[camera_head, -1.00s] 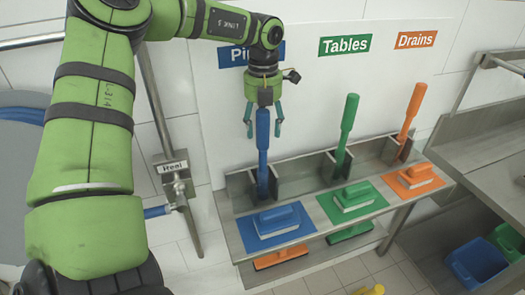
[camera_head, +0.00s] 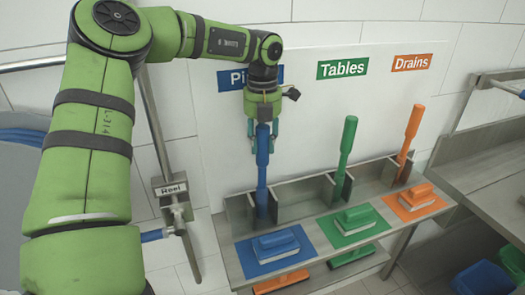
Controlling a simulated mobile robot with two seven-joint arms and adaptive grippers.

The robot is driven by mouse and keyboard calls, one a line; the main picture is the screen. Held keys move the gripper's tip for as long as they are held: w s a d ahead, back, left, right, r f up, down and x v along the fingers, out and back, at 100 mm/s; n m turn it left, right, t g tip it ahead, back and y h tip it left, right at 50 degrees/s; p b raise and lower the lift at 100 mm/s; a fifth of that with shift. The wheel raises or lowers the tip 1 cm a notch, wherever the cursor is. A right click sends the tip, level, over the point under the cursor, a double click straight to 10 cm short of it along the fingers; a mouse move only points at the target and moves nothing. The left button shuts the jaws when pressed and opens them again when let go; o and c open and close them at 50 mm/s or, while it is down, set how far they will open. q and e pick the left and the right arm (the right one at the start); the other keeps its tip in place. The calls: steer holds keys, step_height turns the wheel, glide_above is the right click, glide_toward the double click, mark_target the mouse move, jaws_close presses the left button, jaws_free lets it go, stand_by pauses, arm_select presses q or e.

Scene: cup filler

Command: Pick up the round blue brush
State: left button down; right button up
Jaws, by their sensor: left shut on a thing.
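The round blue brush (camera_head: 262,178) stands upright, its long handle rising from the left holder on the shelf. Its lower end is hidden in the metal holder. My left gripper (camera_head: 262,140) points down from above, with its fingers shut on the upper part of the blue handle. My right gripper is not in view.
A green brush (camera_head: 346,150) and an orange brush (camera_head: 411,130) stand in holders to the right. Flat blue (camera_head: 275,244), green (camera_head: 355,217) and orange (camera_head: 416,194) brushes lie on coloured mats in front. A wall panel stands close behind.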

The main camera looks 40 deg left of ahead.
mark_target(263, 127)
arm_select(q)
step_height(263, 127, up, 8)
steer(key=shift+d+f+b, duration=0.1)
steer(key=shift+f+b, duration=0.15)
steer(key=shift+b, duration=0.5)
step_height(263, 127, up, 9)
steer(key=p, duration=0.1)
steer(key=shift+f, duration=0.1)
